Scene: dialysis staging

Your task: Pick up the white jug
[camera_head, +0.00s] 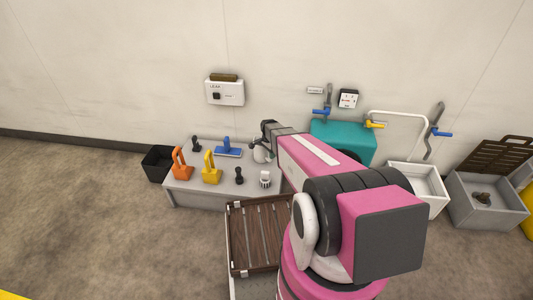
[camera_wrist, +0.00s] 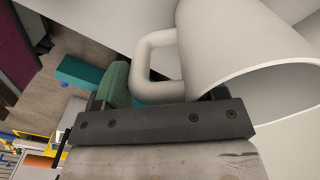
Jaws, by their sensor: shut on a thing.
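The white jug (camera_head: 260,154) shows at the back right of the low grey table, partly hidden by my arm. In the wrist view the jug (camera_wrist: 235,60) is large, with its open rim facing right and its looped handle (camera_wrist: 155,62) toward the left. My gripper (camera_head: 266,139) is at the jug and shut on it. In the wrist view a green finger pad is beside the handle; the other finger is mostly hidden. I cannot tell whether the jug is clear of the table top.
The grey table (camera_head: 197,188) also bears an orange holder (camera_head: 181,164), a yellow holder (camera_head: 211,169), a blue item (camera_head: 227,149), dark knobs and a small white cup (camera_head: 265,180). A slatted wooden crate (camera_head: 259,235) stands in front. A teal box (camera_head: 345,143) is right of the table.

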